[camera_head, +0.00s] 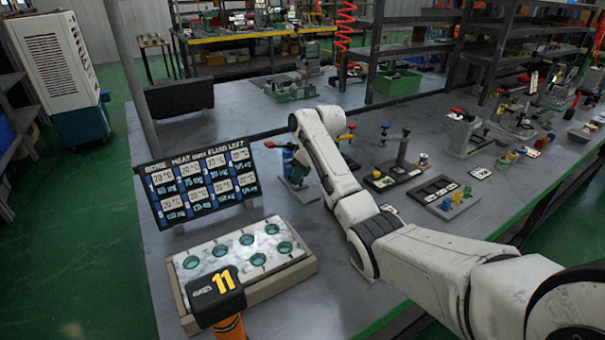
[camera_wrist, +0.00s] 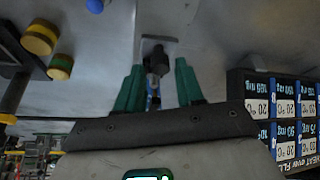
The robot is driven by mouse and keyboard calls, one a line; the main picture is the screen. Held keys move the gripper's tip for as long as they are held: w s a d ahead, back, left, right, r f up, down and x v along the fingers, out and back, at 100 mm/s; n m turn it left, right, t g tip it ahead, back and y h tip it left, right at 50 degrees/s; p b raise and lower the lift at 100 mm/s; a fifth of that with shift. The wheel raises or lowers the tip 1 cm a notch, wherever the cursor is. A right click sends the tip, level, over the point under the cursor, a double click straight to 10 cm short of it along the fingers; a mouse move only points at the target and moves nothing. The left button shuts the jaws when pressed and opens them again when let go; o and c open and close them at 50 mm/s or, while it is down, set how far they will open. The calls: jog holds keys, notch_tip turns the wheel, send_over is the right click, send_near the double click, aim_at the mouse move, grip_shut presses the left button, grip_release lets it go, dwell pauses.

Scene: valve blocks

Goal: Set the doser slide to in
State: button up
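In the wrist view, my gripper (camera_wrist: 158,66) has its two green fingers spread apart. A small dark fitting with a blue part (camera_wrist: 155,62) shows in the gap between them, in front of a grey plate. I see no clear contact by either finger. In the head view, my arm reaches to a small blue device on a grey base (camera_head: 289,166), with red knobs close by. The arm hides part of it and my gripper. I cannot tell for sure which part is the doser slide or how it is set.
A black board of value cards (camera_head: 196,186) stands left of the device; it also shows in the wrist view (camera_wrist: 292,115). A tray with several round wells (camera_head: 243,256) lies in front. Other valve blocks (camera_head: 438,190) stand to the right. Yellow-topped knobs (camera_wrist: 40,38) show at left in the wrist view.

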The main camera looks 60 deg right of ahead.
jog(key=shift+o, duration=0.5)
jog(key=shift+s, duration=0.1)
jog(key=v, duration=1)
jog(key=shift+r, duration=0.35)
jog(key=shift+p, duration=0.3)
